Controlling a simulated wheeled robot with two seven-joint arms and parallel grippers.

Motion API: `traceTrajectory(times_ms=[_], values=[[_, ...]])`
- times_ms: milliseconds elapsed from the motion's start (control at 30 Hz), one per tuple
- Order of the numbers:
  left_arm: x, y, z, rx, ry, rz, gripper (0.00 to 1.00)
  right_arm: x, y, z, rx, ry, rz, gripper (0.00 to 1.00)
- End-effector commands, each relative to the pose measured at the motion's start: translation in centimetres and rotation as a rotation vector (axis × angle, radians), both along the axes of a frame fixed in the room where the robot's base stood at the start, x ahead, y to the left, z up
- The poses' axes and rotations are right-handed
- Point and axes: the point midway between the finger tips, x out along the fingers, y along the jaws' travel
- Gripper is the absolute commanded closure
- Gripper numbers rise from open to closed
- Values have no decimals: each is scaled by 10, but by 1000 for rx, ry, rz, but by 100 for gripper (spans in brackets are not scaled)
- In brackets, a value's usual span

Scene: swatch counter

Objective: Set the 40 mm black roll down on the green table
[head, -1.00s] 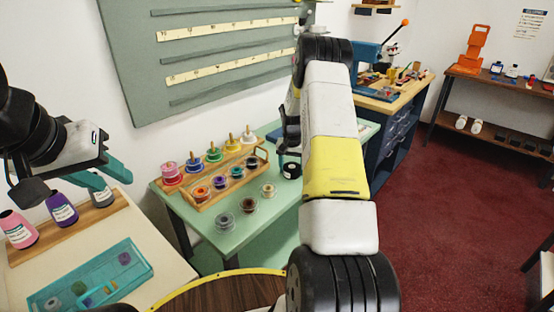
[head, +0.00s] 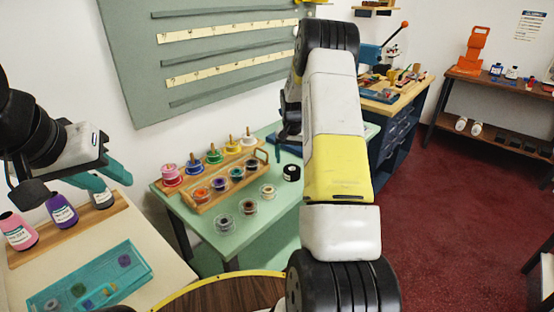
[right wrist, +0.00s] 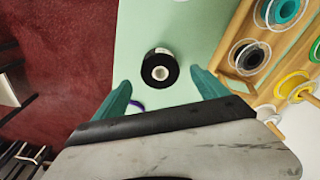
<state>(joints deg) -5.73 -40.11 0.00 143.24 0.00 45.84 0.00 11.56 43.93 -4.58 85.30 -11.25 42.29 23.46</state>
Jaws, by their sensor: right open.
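The black roll (head: 291,172) rests on the green table (head: 250,240), near its right side, with a flat face down. In the right wrist view the black roll (right wrist: 160,68) shows its pale core, with bare green tabletop (right wrist: 190,30) around it. My right gripper (right wrist: 162,92) is open, its two teal fingers wide apart and apart from the roll. In the head view my right arm hides part of the table's right side. My left gripper (head: 103,180) is at the left, above the cream table and away from the roll; its finger gap is unclear.
A wooden rack (head: 215,192) with coloured spools stands left of the roll. Several clear-rimmed spools, such as one (head: 268,191), lie in front of it. A small purple piece (right wrist: 137,104) shows near my fingers. A cream table (head: 150,225) holds a teal tray (head: 135,262).

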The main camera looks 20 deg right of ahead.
Motion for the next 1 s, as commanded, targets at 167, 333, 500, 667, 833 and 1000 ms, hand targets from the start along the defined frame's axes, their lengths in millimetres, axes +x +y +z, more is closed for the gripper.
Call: traceTrajectory(times_ms=[167,333,500,667,833,1000], values=[[0,0,0,0,0,0,64,-4,2,37,0,-2,1,16],[0,0,0,0,0,0,64,-6,4,57,-1,-1,1,16],[0,0,0,0,0,0,64,-12,10,79,5,-17,14,16],[0,0,0,0,0,0,64,-36,35,134,20,-70,74,16],[0,0,0,0,0,0,64,-83,70,198,40,-143,165,16],[0,0,0,0,0,0,64,-140,103,246,55,-217,260,16]])
